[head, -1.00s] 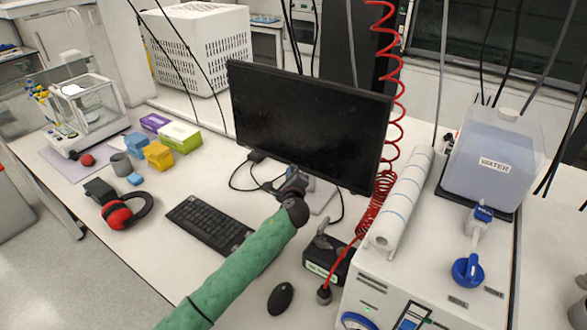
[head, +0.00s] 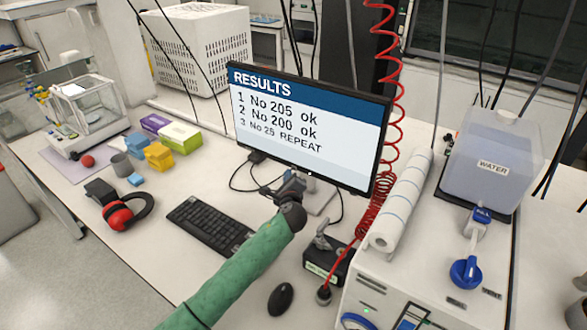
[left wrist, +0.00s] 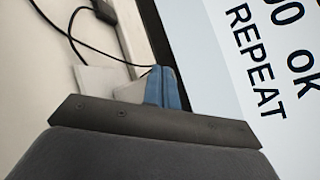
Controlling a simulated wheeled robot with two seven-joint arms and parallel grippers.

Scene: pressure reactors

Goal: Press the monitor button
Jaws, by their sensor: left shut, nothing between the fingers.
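The monitor (head: 305,128) stands on the bench and its screen is lit. It reads "RESULTS", with lines "1 No 205 ok", "2 No 200 ok" and "3 No 25 REPEAT". Part of the lit screen also shows at the right of the left wrist view (left wrist: 262,60). My left gripper (head: 296,181) is just below the monitor's lower edge, in front of its stand. In the left wrist view its blue fingertips (left wrist: 162,88) are together and empty, close to the lower bezel. I cannot make out the button, nor whether the fingers touch the bezel. My right gripper is not in view.
A keyboard (head: 209,226) and a mouse (head: 281,299) lie in front of the monitor. A black box (head: 327,262) with a lever and a red coiled hose (head: 373,212) are to the right. A paper roll (head: 400,205) and water tank (head: 494,160) are further right.

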